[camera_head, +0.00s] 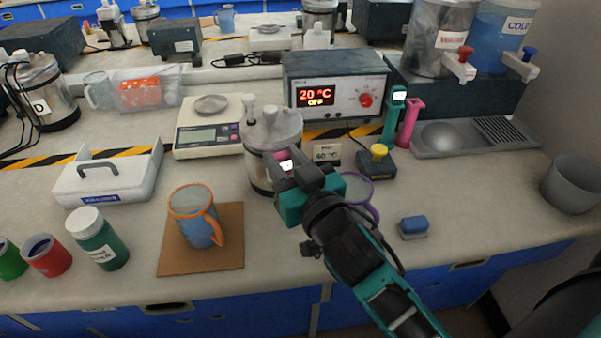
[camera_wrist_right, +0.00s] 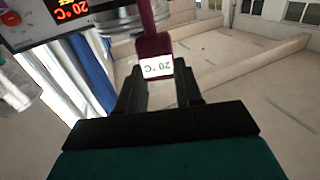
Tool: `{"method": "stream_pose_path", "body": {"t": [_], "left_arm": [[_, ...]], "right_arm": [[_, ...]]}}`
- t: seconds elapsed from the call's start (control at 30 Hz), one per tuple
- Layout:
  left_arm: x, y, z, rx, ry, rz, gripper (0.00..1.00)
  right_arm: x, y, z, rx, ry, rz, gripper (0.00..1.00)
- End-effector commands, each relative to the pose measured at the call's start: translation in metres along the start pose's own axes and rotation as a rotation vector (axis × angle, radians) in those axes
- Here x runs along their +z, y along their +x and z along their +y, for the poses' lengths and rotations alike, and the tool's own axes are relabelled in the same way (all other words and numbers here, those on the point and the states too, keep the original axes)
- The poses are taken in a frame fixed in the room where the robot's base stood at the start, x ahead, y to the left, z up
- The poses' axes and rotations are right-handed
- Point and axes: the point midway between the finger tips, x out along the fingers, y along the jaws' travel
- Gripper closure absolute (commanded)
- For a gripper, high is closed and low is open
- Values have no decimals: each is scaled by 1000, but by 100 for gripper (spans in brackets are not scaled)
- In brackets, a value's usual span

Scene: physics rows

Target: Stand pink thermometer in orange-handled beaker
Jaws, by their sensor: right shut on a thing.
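My right gripper (camera_head: 286,170) is shut on the pink thermometer (camera_head: 283,156). The thermometer's lower end is hidden. The orange-handled beaker (camera_head: 192,205) stands upright on a brown mat (camera_head: 172,262), left of the gripper, with bluish contents and its handle toward the right. My left gripper is not in view.
A purple-handled beaker (camera_head: 357,187) stands partly behind my right arm. A scale (camera_head: 210,132), a heater unit (camera_head: 335,85), a teal instrument (camera_head: 394,115) and a pink one (camera_head: 410,120) are behind. Bare counter lies between mat and arm.

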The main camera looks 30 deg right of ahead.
Motion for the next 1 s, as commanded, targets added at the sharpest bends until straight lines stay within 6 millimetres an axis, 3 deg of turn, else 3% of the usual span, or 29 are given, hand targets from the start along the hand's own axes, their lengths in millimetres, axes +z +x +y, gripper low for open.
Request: {"method": "stream_pose_path", "body": {"t": [0.3,0.6,0.77,1.0], "left_arm": [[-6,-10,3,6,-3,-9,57],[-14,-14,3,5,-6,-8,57],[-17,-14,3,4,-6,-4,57],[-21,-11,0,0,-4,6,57]], "right_arm": [[-80,50,-72,-181,-4,8,100],[-139,64,-141,-380,-4,1,100],[-149,64,-156,-429,-2,-3,100],[-141,63,-158,-436,-1,-5,100]]}}
